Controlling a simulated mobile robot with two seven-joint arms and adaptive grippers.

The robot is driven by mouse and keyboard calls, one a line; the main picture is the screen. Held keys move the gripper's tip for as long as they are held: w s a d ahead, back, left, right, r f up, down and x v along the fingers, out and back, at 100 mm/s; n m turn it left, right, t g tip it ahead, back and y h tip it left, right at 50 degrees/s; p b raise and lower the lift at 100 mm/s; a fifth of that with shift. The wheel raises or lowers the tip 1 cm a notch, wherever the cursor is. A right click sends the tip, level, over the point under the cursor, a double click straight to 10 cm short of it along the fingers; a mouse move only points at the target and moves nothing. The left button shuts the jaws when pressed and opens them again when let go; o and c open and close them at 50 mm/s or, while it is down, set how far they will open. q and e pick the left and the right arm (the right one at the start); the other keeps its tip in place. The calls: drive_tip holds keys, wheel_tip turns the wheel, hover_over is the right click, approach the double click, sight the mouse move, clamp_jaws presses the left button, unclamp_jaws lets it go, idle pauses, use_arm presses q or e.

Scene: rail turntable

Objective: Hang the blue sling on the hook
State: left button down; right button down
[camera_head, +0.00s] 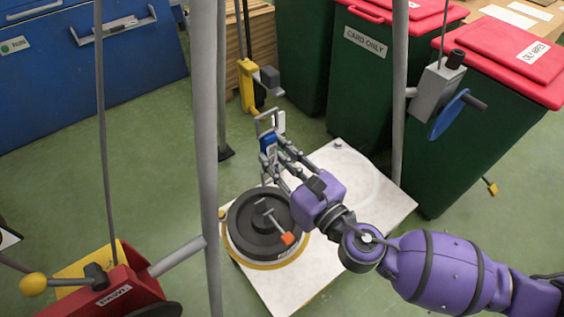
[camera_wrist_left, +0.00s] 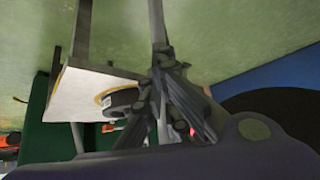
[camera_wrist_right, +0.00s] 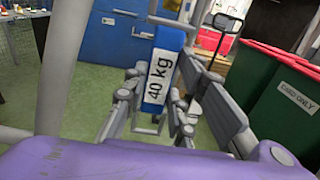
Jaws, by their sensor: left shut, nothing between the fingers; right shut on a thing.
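The blue sling (camera_head: 268,143) is a blue strap with a white label reading "40 kg" in the right wrist view (camera_wrist_right: 160,80). My right gripper (camera_head: 276,150) is shut on it, holding it above the far edge of the white plate. Grey bars at the sling's top (camera_head: 266,118) show near a yellow hanging block (camera_head: 247,85) with a grey box on its side. I cannot make out the hook clearly or tell whether the sling touches it. My left gripper (camera_wrist_left: 163,58) is shut and empty in the left wrist view; it is out of the head view.
The white plate (camera_head: 340,250) bears a black round disc (camera_head: 262,225) with an orange-tipped handle. Grey posts (camera_head: 205,150) stand at left and right. A grey winch (camera_head: 435,90) with a blue wheel is at right. Green bins (camera_head: 360,80) stand behind. A red unit (camera_head: 110,290) is front left.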

drive_tip(key=shift+x, duration=1.6)
drive_tip(key=shift+w+a+f, duration=0.4)
drive_tip(key=shift+w+f, duration=0.2)
drive_tip(key=c, duration=1.4)
unclamp_jaws()
drive_tip(key=shift+o, duration=0.2)
drive_tip(key=shift+f, duration=0.1)
approach(272, 155)
drive_tip(key=shift+w+a+f, duration=0.25)
drive_tip(key=shift+w+f, duration=0.15)
drive_tip(key=shift+f, duration=0.15)
